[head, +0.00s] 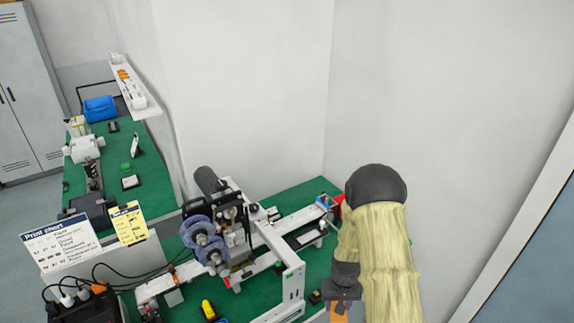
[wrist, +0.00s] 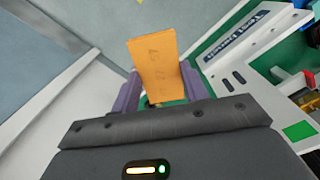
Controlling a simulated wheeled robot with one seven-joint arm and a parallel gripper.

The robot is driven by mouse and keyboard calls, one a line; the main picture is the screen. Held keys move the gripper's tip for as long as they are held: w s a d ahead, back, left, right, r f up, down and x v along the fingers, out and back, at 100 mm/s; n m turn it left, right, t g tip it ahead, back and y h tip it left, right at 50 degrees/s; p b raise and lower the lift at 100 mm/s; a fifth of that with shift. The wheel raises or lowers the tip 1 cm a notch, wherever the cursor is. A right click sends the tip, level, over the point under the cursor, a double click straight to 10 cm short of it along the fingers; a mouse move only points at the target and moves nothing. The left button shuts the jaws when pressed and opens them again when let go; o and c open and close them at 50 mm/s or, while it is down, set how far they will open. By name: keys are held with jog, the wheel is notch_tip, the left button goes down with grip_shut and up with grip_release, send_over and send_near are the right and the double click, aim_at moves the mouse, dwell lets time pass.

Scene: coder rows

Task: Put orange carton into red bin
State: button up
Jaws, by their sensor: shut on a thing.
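An orange carton (wrist: 155,66) stands up between the two purple fingers of my gripper (wrist: 158,88) in the wrist view. The fingers are shut on its lower part. In the head view, only a bit of the orange carton (head: 338,313) shows at the bottom edge, below my dark gripper (head: 343,285). A small patch of red (head: 338,208) shows at the back right of the green bench, beside my arm. My arm hides most of it, so I cannot tell whether it is the red bin. No red bin shows clearly in either view.
A green bench (head: 312,193) carries a coding machine with purple reels (head: 203,240) and a white conveyor frame (head: 292,278). A print chart (head: 62,243) and a yellow note (head: 128,224) stand at left. White walls close in behind the bench.

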notch_tip(320, 180, down, 19)
jog(key=b, duration=1.7)
jog(key=shift+b, duration=0.35)
jog(key=shift+r, duration=0.1)
jog(key=shift+d, duration=0.15)
